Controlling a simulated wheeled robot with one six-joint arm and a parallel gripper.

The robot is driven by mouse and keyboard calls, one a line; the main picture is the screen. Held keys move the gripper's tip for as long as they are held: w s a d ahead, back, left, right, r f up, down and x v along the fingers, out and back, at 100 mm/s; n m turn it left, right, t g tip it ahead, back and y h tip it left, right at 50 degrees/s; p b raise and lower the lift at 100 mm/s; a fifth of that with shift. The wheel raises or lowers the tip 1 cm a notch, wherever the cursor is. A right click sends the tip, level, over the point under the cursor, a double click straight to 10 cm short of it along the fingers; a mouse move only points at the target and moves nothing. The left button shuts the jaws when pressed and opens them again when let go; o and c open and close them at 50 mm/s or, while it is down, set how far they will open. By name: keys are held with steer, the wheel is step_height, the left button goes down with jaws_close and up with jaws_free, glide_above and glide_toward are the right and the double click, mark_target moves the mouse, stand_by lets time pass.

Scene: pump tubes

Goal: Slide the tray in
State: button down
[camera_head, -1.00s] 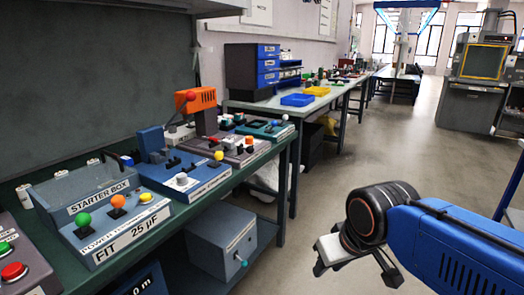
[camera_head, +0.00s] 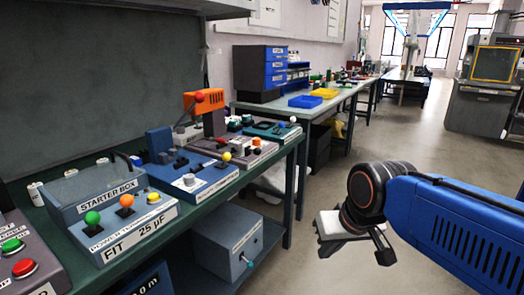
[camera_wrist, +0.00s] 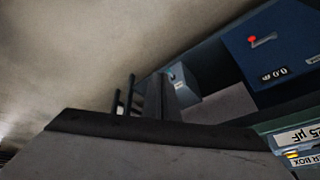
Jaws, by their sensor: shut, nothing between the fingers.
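I cannot single out a tray that slides in with certainty. On the green bench at left, the starter box (camera_head: 98,190) stands behind a blue panel with green, orange and yellow knobs (camera_head: 124,206). A grey-blue box (camera_head: 228,243) with a lever sits on the shelf under the bench. My gripper (camera_head: 356,243) is out over the floor at right, well apart from the bench, pointing down with nothing held. In the wrist view a blue unit with a red-knobbed lever (camera_wrist: 274,48) shows at upper right. A small grey box (camera_wrist: 182,85) shows near the middle.
More panels with knobs line the bench, including an orange device (camera_head: 203,102). A far bench holds a blue bin (camera_head: 305,101) and a yellow bin (camera_head: 325,93). The bench's front edge and leg (camera_head: 289,195) bound the floor (camera_head: 405,135), which is clear in the aisle.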

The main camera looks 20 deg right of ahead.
mark_target(234, 142)
steer(key=w+d+r+m+t+y, duration=0.1)
steer(key=w+r+m, duration=0.2)
steer(key=w+r, duration=0.55)
steer(key=w+d+r+m+y, duration=0.1)
steer(key=w+r+m, duration=0.25)
steer(key=w, duration=0.95)
steer(key=w+d+r+m+t+y, duration=0.15)
steer(key=w+r+m, duration=0.35)
steer(key=w, duration=0.6)
steer(key=w+a+f+n, duration=0.1)
steer(key=w+a+f, duration=0.5)
steer(key=w+f, duration=0.1)
steer(key=shift+w+f, duration=0.25)
steer(key=shift+w, duration=0.5)
steer(key=shift+a, duration=0.1)
steer(key=w+a, duration=0.4)
steer(key=w, duration=0.1)
steer(key=w+a, duration=0.5)
steer(key=shift+w, duration=0.1)
steer(key=shift+w+a+r, duration=0.1)
steer(key=shift+w+a, duration=0.05)
steer(key=shift+a, duration=0.05)
